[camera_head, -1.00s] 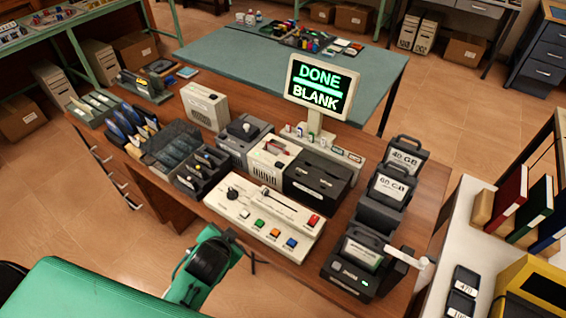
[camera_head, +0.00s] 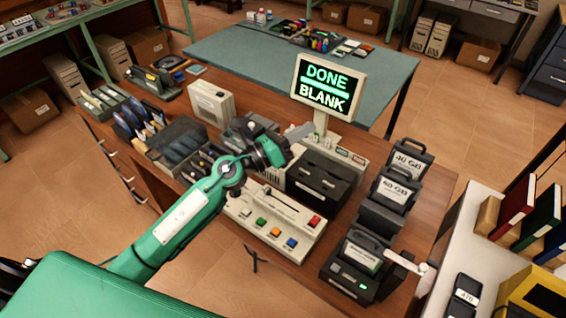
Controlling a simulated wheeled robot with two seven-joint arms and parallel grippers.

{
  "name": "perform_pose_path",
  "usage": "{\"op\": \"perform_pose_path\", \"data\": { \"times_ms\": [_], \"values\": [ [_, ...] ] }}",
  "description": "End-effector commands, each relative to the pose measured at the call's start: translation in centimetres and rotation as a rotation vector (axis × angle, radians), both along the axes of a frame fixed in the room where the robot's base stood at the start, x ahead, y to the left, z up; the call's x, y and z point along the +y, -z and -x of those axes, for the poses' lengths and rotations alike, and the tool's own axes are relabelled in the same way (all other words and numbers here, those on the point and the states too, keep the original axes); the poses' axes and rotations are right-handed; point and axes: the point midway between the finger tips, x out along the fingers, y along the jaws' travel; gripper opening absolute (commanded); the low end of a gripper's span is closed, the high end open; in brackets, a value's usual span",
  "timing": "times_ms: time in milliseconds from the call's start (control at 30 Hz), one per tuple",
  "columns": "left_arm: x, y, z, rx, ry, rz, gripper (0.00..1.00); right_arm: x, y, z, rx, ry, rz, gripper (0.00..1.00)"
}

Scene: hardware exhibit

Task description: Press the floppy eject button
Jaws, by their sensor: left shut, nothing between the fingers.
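My left gripper (camera_head: 298,133) reaches in over the wooden desk, its fingers shut and empty, pointing to the upper right. It is above the row of drive units, in front of the monitor's stand. A beige drive unit (camera_head: 270,176) is partly hidden under the gripper, and a black drive unit (camera_head: 318,182) stands just right of it. I cannot make out the floppy eject button, nor whether the fingertips touch anything. The monitor (camera_head: 327,88) reads "DONE" and "BLANK" in green and white. My right gripper is not in view.
Black cartridges labelled in GB (camera_head: 392,190) stand to the right. Floppy racks (camera_head: 140,122) fill the left side. A white shelf (camera_head: 446,252) is at far right.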

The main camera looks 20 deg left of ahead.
Motion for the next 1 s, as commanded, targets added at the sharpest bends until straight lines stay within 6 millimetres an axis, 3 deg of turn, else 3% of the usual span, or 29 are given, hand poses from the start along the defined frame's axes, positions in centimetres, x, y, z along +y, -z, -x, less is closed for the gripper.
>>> {"op": "perform_pose_path", "data": {
  "times_ms": [100,233,367,500,733,1000],
  "values": [
    [-1.2,0.9,-0.7,-0.119,0.083,-0.293,0.0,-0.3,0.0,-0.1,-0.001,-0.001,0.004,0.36],
    [-1.2,2.9,-1.7,-0.22,0.163,-0.617,0.0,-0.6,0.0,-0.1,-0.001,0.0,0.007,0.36],
    [0.6,5.1,-3.1,-0.285,0.233,-0.938,0.0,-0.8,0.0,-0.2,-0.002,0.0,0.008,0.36],
    [3.7,6.8,-4.6,-0.309,0.288,-1.23,0.0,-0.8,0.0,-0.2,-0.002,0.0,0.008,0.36],
    [7.6,7.9,-6.1,-0.296,0.336,-1.494,0.0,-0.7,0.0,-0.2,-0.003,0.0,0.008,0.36],
    [8.3,8.0,-6.3,-0.292,0.344,-1.536,0.0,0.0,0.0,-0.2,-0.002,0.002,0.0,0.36]
  ]
}}
